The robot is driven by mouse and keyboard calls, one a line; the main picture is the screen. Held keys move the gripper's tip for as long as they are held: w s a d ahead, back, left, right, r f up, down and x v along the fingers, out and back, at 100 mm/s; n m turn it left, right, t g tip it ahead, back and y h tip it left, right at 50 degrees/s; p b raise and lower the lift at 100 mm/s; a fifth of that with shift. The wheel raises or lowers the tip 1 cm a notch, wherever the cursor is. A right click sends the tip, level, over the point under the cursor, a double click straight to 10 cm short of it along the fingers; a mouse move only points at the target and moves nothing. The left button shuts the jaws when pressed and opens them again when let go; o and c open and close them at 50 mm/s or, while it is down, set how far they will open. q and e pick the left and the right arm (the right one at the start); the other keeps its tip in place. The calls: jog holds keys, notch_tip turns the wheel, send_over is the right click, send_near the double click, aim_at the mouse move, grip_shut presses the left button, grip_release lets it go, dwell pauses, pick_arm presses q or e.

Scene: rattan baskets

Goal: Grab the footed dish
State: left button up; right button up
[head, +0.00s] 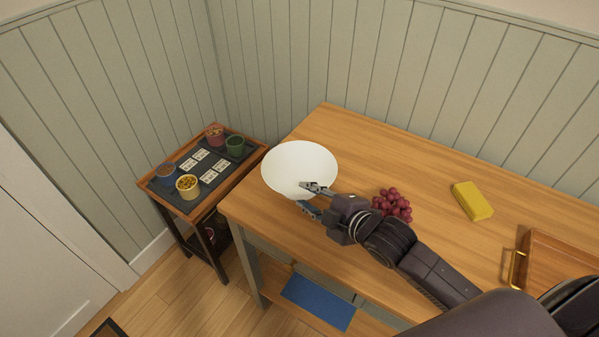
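The footed dish (293,163) is a wide white bowl at the left end of the wooden table. Its foot is hidden under the bowl. My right gripper (309,198) is at the dish's near rim. One finger reaches over the inside of the bowl and the other is outside, below the rim. The fingers are apart, with the rim between them; whether they touch it is hard to tell. My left gripper is not in view.
Red grapes (393,204) lie on the table (420,155) close behind my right forearm. A yellow block (472,200) and a wooden tray (555,262) with a brass handle are to the right. A small side stand (233,174) with several cups is at left.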

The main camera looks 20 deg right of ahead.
aim_at(300, 195)
jog(key=shift+x, duration=0.8)
jog(key=shift+w+a+f+p, duration=0.35)
jog(key=shift+w+a+p, duration=0.1)
jog(key=shift+w, duration=0.05)
jog(key=x, duration=0.2)
jog(key=shift+w+a+f, duration=0.15)
jog(key=shift+w+f, duration=0.1)
jog(key=shift+f, duration=0.1)
jog(key=shift+w, duration=0.1)
jog(key=shift+c, duration=1)
grip_shut()
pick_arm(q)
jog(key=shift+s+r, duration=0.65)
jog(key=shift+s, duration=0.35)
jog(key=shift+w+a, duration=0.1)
